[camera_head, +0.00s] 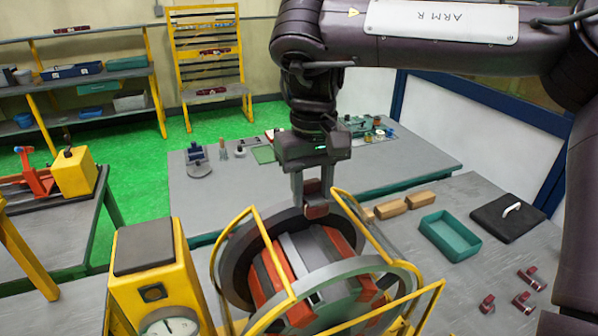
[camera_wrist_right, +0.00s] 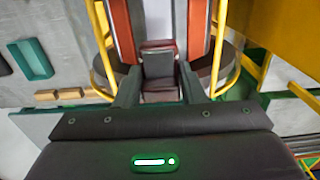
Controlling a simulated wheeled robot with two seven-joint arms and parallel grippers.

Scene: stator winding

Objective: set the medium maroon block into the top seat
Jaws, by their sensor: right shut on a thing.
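My right gripper (camera_head: 313,187) points down above the rear top of the stator drum and is shut on the maroon block (camera_head: 316,211). In the right wrist view the block (camera_wrist_right: 158,66), dark grey with maroon ends, sits between the two fingers (camera_wrist_right: 159,88). The stator (camera_head: 308,246) is a grey drum between two large rings, with orange-red and grey bars along it. The block is close to the drum's upper rim; I cannot tell whether it touches. The top seat is not clearly distinguishable. My left gripper is out of view.
A yellow frame (camera_head: 355,222) surrounds the drum, with rails close beside the gripper. A yellow gauge box (camera_head: 150,262) stands at left. On the right table are a teal tray (camera_head: 433,236), tan blocks (camera_head: 390,209), a black pad (camera_head: 492,223) and several small maroon pieces (camera_head: 522,301).

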